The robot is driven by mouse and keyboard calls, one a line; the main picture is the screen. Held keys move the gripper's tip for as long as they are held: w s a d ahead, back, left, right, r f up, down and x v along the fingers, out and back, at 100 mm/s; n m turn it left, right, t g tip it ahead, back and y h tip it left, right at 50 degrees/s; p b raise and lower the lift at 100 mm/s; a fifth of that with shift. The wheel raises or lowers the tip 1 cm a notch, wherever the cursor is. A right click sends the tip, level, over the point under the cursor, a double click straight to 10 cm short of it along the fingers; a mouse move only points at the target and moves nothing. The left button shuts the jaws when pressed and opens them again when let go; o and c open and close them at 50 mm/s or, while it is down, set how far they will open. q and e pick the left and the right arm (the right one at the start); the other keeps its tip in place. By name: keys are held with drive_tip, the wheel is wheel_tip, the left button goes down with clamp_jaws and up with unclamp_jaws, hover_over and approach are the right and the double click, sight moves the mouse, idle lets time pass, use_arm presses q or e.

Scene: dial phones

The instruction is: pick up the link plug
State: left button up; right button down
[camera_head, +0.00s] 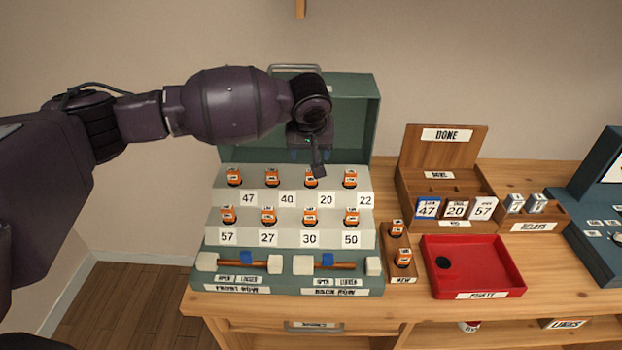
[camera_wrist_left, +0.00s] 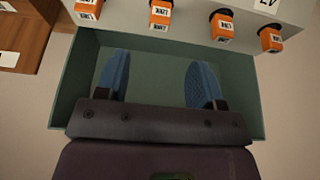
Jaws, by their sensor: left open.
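Several orange plugs with small white labels stand in two rows on the stepped panel of the green case; one is the back-row plug (camera_head: 311,179) above number 20. Two more orange plugs sit in the small wooden "NEW" holder (camera_head: 400,275). The labels are too small to tell for sure which is the link plug. My left gripper (camera_head: 312,160) hangs behind and above the back row, near that plug. In the left wrist view my left gripper (camera_wrist_left: 158,82) is open and empty, its blue pads apart, with orange plugs (camera_wrist_left: 160,15) beyond the fingertips. My right gripper is out of view.
The green case lid (camera_head: 366,115) stands up behind the panel. Two sliding bars with blue clips (camera_head: 327,260) run along the case front. To the right are a red tray (camera_head: 475,267), a wooden "DONE" box (camera_head: 445,150) with number cards, and a relay box (camera_head: 535,215).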

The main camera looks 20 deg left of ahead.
use_arm(q)
hover_over(311, 181)
drive_tip(key=s, duration=0.1)
drive_tip(key=f, duration=0.4)
drive_tip(key=shift+s+d+b, duration=0.15)
drive_tip(key=shift+s+b, duration=0.05)
drive_tip(key=shift+b, duration=0.1)
drive_tip(key=shift+w+f, duration=0.25)
drive_tip(key=shift+f, duration=0.45)
drive_tip(key=b+x, duration=0.1)
drive_tip(key=x, duration=0.3)
drive_tip(key=shift+w+f, duration=0.2)
drive_tip(key=shift+f, duration=0.1)
drive_tip(key=c, duration=0.9)
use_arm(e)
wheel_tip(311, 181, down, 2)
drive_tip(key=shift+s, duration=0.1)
